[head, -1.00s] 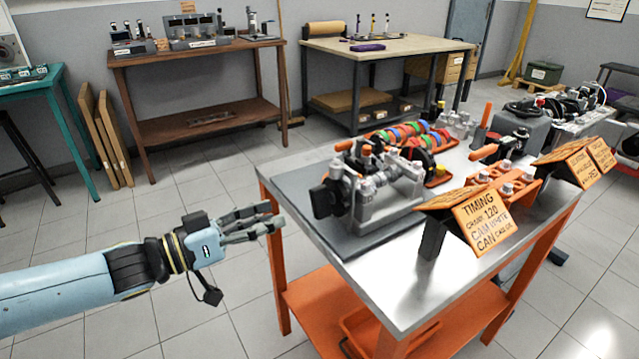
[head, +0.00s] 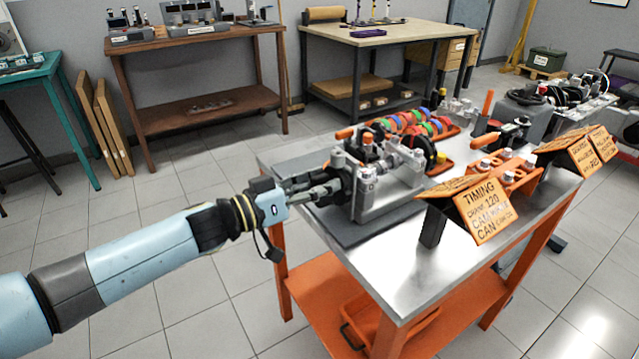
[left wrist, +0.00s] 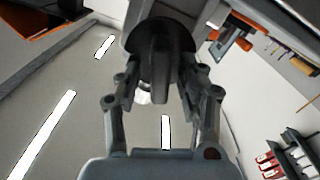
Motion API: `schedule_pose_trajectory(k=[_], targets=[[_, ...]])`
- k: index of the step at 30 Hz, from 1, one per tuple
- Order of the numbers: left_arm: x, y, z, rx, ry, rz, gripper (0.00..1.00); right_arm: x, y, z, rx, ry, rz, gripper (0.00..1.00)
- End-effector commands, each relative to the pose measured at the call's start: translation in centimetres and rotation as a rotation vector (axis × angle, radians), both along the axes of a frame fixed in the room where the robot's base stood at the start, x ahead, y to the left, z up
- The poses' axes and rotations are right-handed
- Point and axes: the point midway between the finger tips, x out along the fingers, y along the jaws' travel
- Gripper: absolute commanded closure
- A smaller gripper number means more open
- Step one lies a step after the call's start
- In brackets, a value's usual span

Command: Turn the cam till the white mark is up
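The timing rig (head: 385,185), a grey metal frame with orange-tipped parts on top, stands on the near left part of the steel bench. A black round knob with a raised grip bar (left wrist: 155,60) is on its left side; the knob (head: 342,186) is partly hidden by my fingers in the head view. My left gripper (head: 318,192) reaches it from the left. In the left wrist view its two fingers (left wrist: 160,88) stand apart, one on each side of the grip bar, with gaps visible. I cannot make out the cam or a white mark. My right gripper is not in view.
The steel bench (head: 400,290) has an orange frame. An orange timing sign (head: 485,210) stands right of the rig. Behind are coloured rings (head: 410,125) and an orange fixture (head: 510,172). The bench's front middle is bare. Floor left of the bench is clear.

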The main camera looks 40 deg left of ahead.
Motion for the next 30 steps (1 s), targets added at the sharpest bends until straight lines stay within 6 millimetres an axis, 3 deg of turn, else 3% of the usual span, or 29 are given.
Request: schedule_pose_trajectory(k=[1, 10, 20, 30], targets=[[-0.01, 0.00, -0.01, 0.000, 0.000, 0.000, 0.63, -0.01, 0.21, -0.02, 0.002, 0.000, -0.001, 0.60], [-0.04, 0.01, -0.01, 0.000, 0.000, 0.000, 1.00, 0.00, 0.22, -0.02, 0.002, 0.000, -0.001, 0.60], [-0.06, -0.02, 0.02, 0.027, -0.011, 0.000, 1.00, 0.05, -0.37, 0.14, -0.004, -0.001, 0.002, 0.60], [-0.17, -0.27, 0.09, 0.216, -0.088, 0.000, 1.00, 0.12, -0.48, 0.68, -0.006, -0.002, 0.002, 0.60]])
